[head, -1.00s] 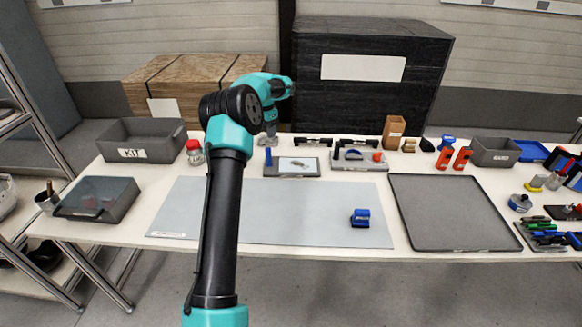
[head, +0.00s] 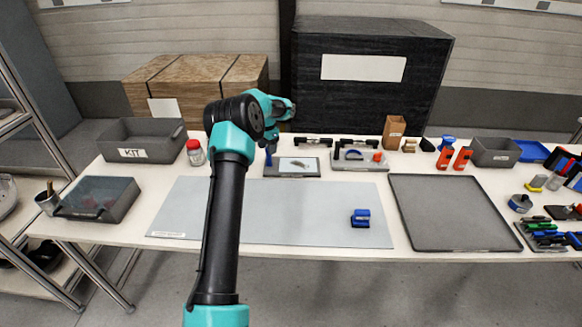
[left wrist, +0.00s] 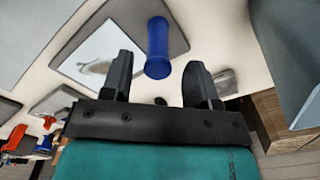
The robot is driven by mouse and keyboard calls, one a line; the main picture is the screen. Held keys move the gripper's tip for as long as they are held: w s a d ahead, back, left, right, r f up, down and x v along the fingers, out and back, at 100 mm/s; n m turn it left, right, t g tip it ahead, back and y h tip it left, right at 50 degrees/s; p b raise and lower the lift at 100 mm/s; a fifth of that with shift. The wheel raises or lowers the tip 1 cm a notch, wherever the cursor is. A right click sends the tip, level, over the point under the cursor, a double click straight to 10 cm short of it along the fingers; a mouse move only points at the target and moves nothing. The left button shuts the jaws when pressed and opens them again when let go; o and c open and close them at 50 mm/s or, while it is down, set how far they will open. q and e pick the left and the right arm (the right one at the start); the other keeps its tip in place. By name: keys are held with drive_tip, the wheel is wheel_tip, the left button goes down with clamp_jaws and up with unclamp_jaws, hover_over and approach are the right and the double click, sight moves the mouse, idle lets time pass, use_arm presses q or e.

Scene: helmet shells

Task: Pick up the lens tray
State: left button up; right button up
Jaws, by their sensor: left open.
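The lens tray (head: 292,176) is a shallow grey tray with a pale pad and a small clear lens shape on it, at the back middle of the table. A blue upright handle (head: 268,158) stands at its left end. In the left wrist view the tray (left wrist: 70,68) lies left of centre and the blue handle (left wrist: 157,48) shows between my fingers' directions. My left gripper (left wrist: 160,70) is open and empty, close above the handle; I cannot tell whether it touches. In the head view my left gripper (head: 270,146) is partly hidden by my own arm.
A red-capped jar (head: 195,152) and a grey KIT bin (head: 143,140) stand left of the tray. Another grey tray (head: 360,164) with small parts sits close on its right. A pale mat (head: 290,215) with a blue block (head: 360,217) lies in front, mostly clear.

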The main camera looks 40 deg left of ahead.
use_arm(q)
drive_tip(key=shift+d+f, duration=0.1)
drive_tip(key=shift+f, duration=1.9)
clamp_jaws()
